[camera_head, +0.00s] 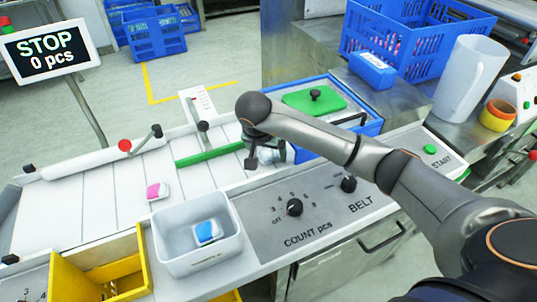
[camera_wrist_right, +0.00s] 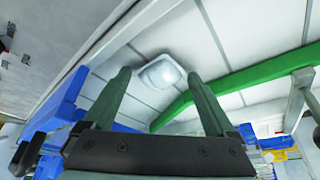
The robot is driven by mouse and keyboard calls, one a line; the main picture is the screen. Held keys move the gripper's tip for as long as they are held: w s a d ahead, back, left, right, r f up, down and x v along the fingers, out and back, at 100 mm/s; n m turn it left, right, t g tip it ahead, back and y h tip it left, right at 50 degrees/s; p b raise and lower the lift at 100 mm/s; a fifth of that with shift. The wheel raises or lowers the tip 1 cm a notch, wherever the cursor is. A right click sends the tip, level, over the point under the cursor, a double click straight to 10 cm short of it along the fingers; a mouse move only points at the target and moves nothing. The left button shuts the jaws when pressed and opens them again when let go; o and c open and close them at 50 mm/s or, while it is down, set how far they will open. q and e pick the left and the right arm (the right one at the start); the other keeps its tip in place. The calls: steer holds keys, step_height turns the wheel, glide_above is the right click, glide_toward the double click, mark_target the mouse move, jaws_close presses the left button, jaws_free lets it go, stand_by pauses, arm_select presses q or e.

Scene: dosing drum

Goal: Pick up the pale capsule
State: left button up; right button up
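The pale capsule (camera_wrist_right: 160,72) is a whitish, translucent rounded piece on the white slatted belt. In the right wrist view it shows just beyond and between the fingertips of my right gripper (camera_wrist_right: 158,76), which is open, one finger toward each side. In the head view my right gripper (camera_head: 265,157) is low over the belt, right of the green bar, and largely hides the capsule. I cannot tell whether the fingers touch it. My left gripper is not in view.
A green bar (camera_head: 208,156) crosses the belt (camera_head: 100,215). A pink-and-white capsule (camera_head: 157,190) lies on the belt. A white bin (camera_head: 172,240) holds a blue-and-white piece (camera_head: 207,232). A blue box with a green lid (camera_head: 314,102) stands behind my gripper; a yellow bin (camera_head: 70,280) is front left.

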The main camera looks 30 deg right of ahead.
steer(key=c, duration=1.2)
steer(key=shift+r, duration=0.15)
steer(key=shift+c, duration=0.2)
